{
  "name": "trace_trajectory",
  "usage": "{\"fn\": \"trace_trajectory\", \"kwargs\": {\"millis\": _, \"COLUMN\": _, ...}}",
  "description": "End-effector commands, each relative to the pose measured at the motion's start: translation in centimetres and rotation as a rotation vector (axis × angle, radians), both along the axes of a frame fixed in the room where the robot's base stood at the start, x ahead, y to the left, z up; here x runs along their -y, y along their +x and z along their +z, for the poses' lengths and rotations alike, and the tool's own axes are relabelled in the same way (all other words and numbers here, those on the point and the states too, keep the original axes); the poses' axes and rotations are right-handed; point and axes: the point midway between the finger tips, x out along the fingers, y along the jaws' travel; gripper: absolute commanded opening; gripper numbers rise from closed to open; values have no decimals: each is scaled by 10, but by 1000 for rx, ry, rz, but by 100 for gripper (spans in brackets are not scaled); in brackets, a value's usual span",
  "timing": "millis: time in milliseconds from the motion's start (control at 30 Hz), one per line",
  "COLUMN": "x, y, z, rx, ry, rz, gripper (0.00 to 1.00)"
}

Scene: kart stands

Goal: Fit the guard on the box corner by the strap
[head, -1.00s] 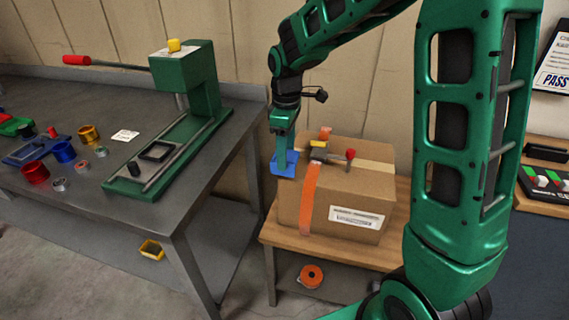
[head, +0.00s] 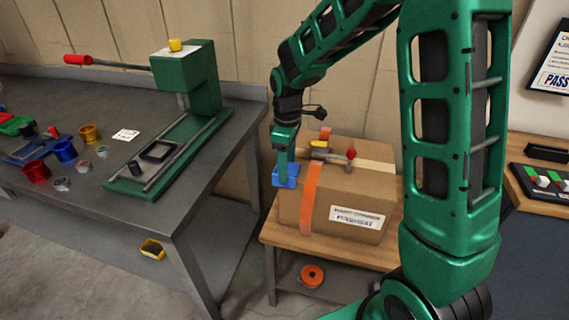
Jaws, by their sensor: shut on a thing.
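The cardboard box (head: 352,190) sits on a small wooden stand. An orange strap (head: 310,198) runs over its top and down its front, near the left end. A strap tensioner with a red knob (head: 350,154) and a yellow part lies on top by the strap. My gripper (head: 284,166) points down at the box's upper left edge, shut on the blue guard (head: 285,177). The guard is left of the strap, with a small gap between them. It is at the box's top left corner; I cannot tell whether it touches the box.
A grey workbench (head: 228,131) with a green press (head: 185,105) and several colored cups stands at left. An orange roll (head: 312,276) lies on the stand's lower shelf. A control panel (head: 545,182) is at right. My arm blocks the view right of the box.

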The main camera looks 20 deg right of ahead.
Motion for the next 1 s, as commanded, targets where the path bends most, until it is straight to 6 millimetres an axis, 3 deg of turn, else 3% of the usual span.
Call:
{"fn": "trace_trajectory", "kwargs": {"millis": 233, "x": 1, "y": 0, "z": -4, "rx": 0, "ry": 0, "rz": -1, "gripper": 31}}
{"fn": "trace_trajectory", "kwargs": {"millis": 267, "x": 1, "y": 0, "z": -4, "rx": 0, "ry": 0, "rz": -1, "gripper": 60}}
{"fn": "trace_trajectory", "kwargs": {"millis": 333, "x": 1, "y": 0, "z": -4, "rx": 0, "ry": 0, "rz": -1, "gripper": 74}}
{"fn": "trace_trajectory", "kwargs": {"millis": 733, "x": 2, "y": 0, "z": 2, "rx": 1, "ry": 0, "rz": -3, "gripper": 74}}
{"fn": "trace_trajectory", "kwargs": {"millis": 1000, "x": 1, "y": 1, "z": 49, "rx": 6, "ry": 0, "rz": -2, "gripper": 74}}
